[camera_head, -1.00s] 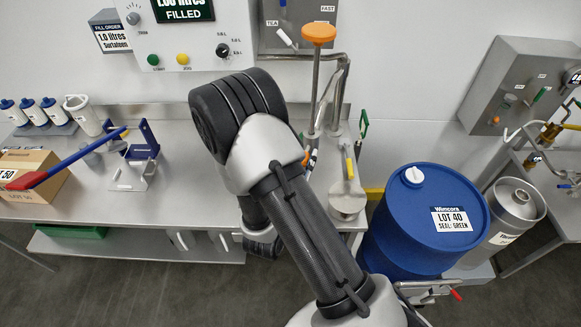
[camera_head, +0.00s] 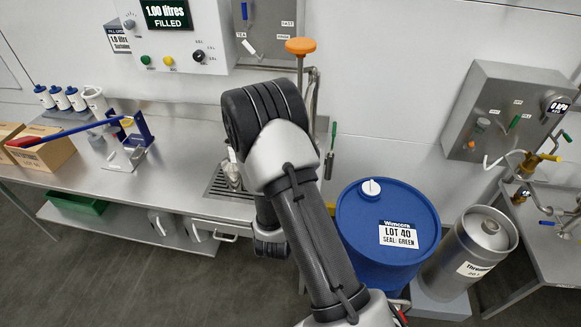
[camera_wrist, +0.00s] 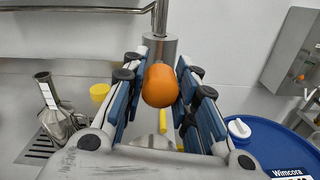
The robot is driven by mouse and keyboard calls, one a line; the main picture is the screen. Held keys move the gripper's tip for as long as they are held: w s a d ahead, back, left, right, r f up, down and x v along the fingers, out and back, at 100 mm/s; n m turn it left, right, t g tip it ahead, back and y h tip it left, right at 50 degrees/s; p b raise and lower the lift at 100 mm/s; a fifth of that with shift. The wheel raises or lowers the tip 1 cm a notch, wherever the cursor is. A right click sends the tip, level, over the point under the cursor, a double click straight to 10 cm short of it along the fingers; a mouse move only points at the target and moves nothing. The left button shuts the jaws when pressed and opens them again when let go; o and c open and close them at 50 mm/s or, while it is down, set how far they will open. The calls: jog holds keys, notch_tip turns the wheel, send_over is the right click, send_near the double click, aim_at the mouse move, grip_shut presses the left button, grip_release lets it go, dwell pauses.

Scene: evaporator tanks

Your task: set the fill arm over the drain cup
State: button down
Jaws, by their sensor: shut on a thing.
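In the wrist view my gripper (camera_wrist: 162,65) has its blue-padded fingers on either side of an orange knob (camera_wrist: 160,88) and is shut on it. A steel cylinder (camera_wrist: 158,48) stands just behind the knob; I take the knob to be the fill arm's. Yellow parts show below the knob, partly hidden by the fingers. A small yellow cup (camera_wrist: 99,93) is left of the fingers; I cannot tell if it is the drain cup. In the head view my arm hides the gripper and the knob.
A metal flask (camera_head: 232,173) stands on the drain grille (camera_head: 215,188), left of my arm. A tall rod with an orange cap (camera_head: 300,46) rises behind my arm. A blue drum (camera_head: 360,225) and steel keg (camera_head: 470,255) stand right.

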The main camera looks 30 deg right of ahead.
dwell(0.4)
jog(key=c, duration=1.2)
grip_release()
jog(key=shift+c, duration=0.2)
jog(key=v, duration=1.2)
jog(key=shift+d, duration=0.1)
